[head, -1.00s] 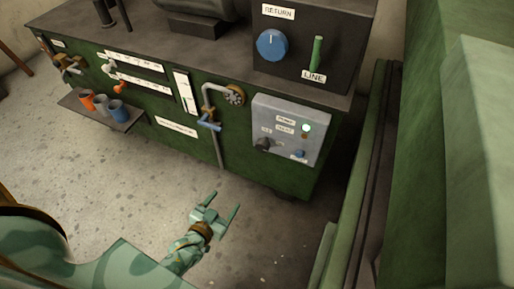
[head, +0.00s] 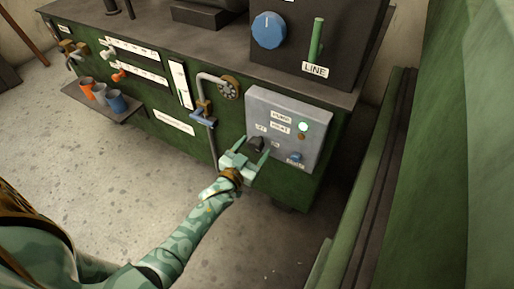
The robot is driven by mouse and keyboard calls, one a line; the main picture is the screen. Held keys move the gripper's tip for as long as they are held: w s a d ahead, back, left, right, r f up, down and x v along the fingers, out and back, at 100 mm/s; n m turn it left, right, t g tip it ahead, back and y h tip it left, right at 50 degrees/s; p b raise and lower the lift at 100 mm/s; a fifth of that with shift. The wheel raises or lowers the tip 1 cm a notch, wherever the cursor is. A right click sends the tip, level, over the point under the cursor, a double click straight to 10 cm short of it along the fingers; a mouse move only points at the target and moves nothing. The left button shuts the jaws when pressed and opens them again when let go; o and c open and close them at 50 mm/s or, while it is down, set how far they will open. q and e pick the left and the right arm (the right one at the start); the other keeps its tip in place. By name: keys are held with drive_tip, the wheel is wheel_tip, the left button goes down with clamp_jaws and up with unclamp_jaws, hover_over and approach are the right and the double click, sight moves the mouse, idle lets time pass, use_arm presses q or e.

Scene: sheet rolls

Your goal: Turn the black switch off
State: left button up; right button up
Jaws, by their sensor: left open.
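The black switch (head: 256,143) is a dark knob on the lower left of a grey control panel (head: 312,122). The panel is on the front of a green machine. My left gripper (head: 254,146) is open, with its fingers pointing at the panel, one on each side of the knob in the picture. I cannot tell whether the fingers touch it. The gripper partly hides the labels around the knob. My right gripper is not in view.
A blue knob (head: 295,158) sits to the right on the same panel. A pipe with a blue-handled valve (head: 203,122) runs just left of the panel. A shelf with cups (head: 117,103) juts out further left. Green ledges stand at the right. The floor in front is clear.

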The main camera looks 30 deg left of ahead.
use_arm(q)
drive_tip(key=shift+w, duration=0.6)
drive_tip(key=c, duration=1)
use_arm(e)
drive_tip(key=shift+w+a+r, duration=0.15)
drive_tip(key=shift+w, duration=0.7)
